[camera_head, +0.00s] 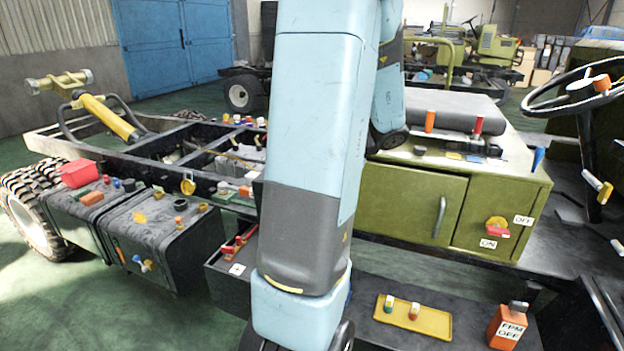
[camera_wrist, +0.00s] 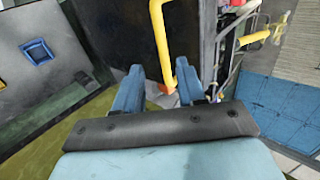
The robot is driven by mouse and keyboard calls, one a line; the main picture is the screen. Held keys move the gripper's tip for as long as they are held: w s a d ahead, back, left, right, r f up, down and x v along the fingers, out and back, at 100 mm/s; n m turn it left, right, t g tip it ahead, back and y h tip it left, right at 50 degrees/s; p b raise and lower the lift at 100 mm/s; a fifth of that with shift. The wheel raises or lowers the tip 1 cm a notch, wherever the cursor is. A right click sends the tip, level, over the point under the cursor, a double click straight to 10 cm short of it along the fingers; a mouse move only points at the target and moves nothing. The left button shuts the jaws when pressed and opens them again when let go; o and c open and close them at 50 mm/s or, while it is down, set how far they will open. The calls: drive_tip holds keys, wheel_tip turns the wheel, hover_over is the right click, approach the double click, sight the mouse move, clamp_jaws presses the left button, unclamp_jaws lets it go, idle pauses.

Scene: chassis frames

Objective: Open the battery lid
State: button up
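In the wrist view my gripper (camera_wrist: 159,68) has two blue fingers spread apart. A yellow bar handle (camera_wrist: 158,35) stands beyond them on a dark panel (camera_wrist: 115,35), which may be the battery lid. The handle's lower, orange end lies in the gap between the fingers, closer to the right one. I cannot tell whether either finger touches it. In the head view my arm fills the middle and hides the gripper and the handle. No lid can be made out for sure there.
A green cabinet (camera_head: 413,203) with a grey handle stands right of my arm. Black boxes (camera_head: 160,228) with loose coloured parts are at left, before the chassis frame (camera_head: 165,150). A steering wheel (camera_head: 575,90) is at right. Open green floor (camera_head: 60,310) lies at lower left.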

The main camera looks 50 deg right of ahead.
drive_tip(key=v, duration=0.6)
drive_tip(key=shift+s, duration=0.2)
drive_tip(key=shift+w+a+r, duration=0.1)
drive_tip(key=w+a+r+n+g, duration=0.2)
drive_tip(key=w+a+n, duration=0.15)
drive_tip(key=a, duration=0.65)
drive_tip(key=w+a+r+n+g, duration=0.25)
drive_tip(key=w+a, duration=0.25)
drive_tip(key=a, duration=0.5)
drive_tip(key=s+a+r+n+h, duration=0.1)
drive_tip(key=s+a+n, duration=0.2)
drive_tip(key=a, duration=0.7)
drive_tip(key=s+a+r+n+h, duration=0.2)
drive_tip(key=a+n, duration=0.3)
drive_tip(key=a, duration=0.5)
drive_tip(key=shift+s+n+t, duration=0.3)
drive_tip(key=shift+s+t, duration=0.15)
drive_tip(key=shift+s, duration=0.25)
